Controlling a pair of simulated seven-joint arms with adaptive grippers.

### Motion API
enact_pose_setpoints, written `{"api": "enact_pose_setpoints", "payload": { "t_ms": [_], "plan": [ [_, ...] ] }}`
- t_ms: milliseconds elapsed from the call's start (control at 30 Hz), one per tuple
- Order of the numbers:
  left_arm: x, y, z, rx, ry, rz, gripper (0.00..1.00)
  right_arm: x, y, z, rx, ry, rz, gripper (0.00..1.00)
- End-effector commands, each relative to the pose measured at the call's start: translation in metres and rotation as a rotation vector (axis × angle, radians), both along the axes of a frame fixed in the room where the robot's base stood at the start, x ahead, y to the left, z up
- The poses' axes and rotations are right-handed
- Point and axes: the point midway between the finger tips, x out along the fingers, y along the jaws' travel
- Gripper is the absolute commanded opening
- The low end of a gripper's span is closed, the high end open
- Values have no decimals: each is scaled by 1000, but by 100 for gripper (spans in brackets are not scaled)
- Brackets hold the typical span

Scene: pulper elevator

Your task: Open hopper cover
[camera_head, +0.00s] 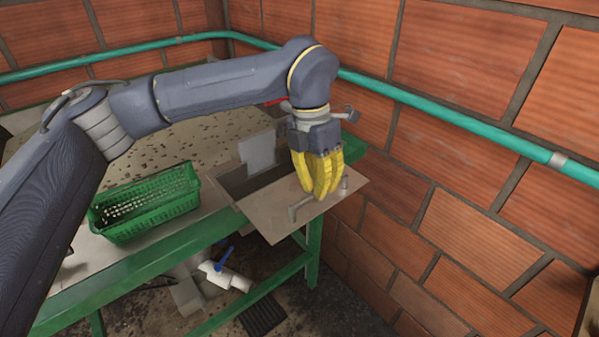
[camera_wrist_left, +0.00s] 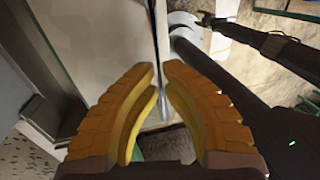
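The hopper cover (camera_head: 275,219) is a flat beige plate with a bar handle (camera_head: 300,208). In the head view it lies roughly flat beside the dark hopper opening (camera_head: 247,178), reaching out past the green table frame. My left gripper (camera_head: 318,192) has yellow fingers pointing down over the handle and hides its middle. In the left wrist view the fingertips (camera_wrist_left: 160,68) are close together with a narrow gap, and a thin plate edge runs up between them. I cannot tell whether they grip the handle.
A green basket (camera_head: 145,205) stands on the table left of the opening. A grey plate (camera_head: 257,150) stands upright at the opening's far side. A teal pipe (camera_head: 460,121) runs along the brick wall close behind. A blue-handled valve (camera_head: 224,259) is under the table.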

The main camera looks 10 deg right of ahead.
Motion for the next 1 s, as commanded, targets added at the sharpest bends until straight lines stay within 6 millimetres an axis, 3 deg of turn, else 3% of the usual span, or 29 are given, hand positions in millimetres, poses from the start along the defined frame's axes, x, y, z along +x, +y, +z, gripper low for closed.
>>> {"api": "enact_pose_setpoints", "payload": {
  "t_ms": [333,400,600,867,1000],
  "plan": [
    [-5,-2,-3,5,3,1,0,-9,0,0,0,10,0,44],
    [-4,-2,-3,5,3,1,14,-8,0,0,-1,9,0,44],
    [-4,-2,-2,3,2,0,36,-4,0,0,-1,5,0,44],
    [-4,-2,0,1,1,1,36,-3,-2,0,-1,4,1,44],
    [-1,-1,10,1,-2,1,36,-3,-1,0,-1,4,1,44]
  ]
}}
